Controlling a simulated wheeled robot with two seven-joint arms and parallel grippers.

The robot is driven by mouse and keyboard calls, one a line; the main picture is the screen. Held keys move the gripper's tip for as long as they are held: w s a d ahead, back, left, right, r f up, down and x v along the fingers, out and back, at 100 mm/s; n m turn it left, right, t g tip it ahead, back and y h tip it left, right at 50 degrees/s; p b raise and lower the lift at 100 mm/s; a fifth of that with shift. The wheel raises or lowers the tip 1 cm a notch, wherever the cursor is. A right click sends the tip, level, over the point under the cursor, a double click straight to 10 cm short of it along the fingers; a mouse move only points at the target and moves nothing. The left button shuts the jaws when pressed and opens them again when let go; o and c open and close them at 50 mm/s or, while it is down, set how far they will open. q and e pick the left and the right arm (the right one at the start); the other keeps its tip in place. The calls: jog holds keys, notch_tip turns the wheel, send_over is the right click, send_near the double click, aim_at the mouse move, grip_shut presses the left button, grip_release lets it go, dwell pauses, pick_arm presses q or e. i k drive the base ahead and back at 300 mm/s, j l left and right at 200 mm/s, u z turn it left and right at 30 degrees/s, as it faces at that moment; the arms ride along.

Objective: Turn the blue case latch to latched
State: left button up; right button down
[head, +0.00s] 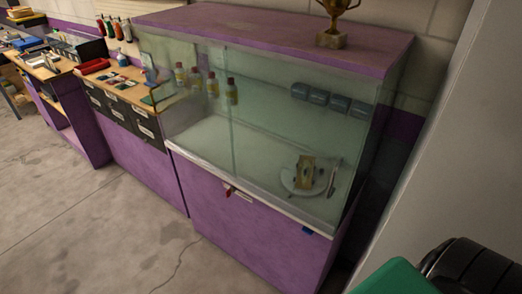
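The glass display case (270,135) stands on a purple cabinet (245,240) in the middle of the head view. A small blue latch (307,231) sits on the case's lower front edge, near the right end. It is too small to tell which way it is turned. A small red latch (228,190) sits farther left on the same edge, beside a pale label. No gripper of mine shows in the view, and nothing touches the blue latch.
A gold trophy (336,22) stands on the case top. Bottles and a round white stand (303,178) are inside. A counter with black drawers (122,108) adjoins at left. A green and black object (445,272) fills the lower right corner. The concrete floor (90,225) in front is clear.

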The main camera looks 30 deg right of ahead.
aim_at(304, 228)
jog(key=z, duration=1.45)
